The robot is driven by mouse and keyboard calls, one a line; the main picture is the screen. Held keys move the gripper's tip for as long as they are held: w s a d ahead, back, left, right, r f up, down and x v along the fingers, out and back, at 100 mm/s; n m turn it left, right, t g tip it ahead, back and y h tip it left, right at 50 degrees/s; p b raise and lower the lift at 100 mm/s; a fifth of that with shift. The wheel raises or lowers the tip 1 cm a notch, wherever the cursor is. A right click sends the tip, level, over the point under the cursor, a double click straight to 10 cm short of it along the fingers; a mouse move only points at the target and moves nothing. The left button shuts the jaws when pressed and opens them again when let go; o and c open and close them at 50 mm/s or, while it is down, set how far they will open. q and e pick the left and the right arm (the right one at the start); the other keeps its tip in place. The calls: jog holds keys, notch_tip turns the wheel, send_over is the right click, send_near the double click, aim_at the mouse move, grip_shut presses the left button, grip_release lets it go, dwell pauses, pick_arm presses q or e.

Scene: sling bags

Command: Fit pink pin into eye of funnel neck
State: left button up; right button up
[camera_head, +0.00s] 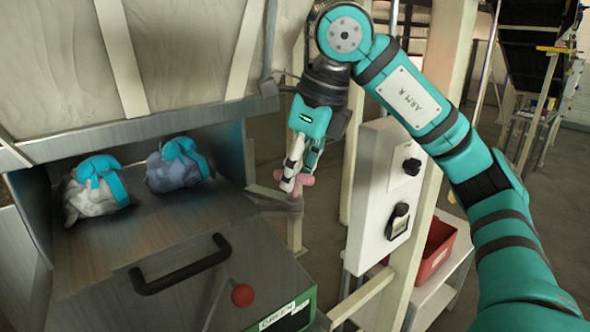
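My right gripper (298,172) points down in the middle of the head view, its pale fingers shut on the pink pin (306,180). Only the pin's knobbed pink part shows around the fingertips; the rest is hidden. A grey metal bracket (284,203) at the right edge of the metal housing lies just below and behind the pin. It may be the part with the eye, but I cannot make out a hole or whether the pin touches it. My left gripper is not in view.
Two bags with teal straps, one whitish (93,196) and one blue-grey (172,172), lie on the metal tray (130,240). A black handle (180,275) and a red-knobbed lever (242,295) are in front. A white control box (385,190) stands close right of the gripper.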

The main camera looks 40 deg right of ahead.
jog(key=shift+o, duration=1.4)
jog(key=shift+r, duration=0.1)
jog(key=v, duration=1.2)
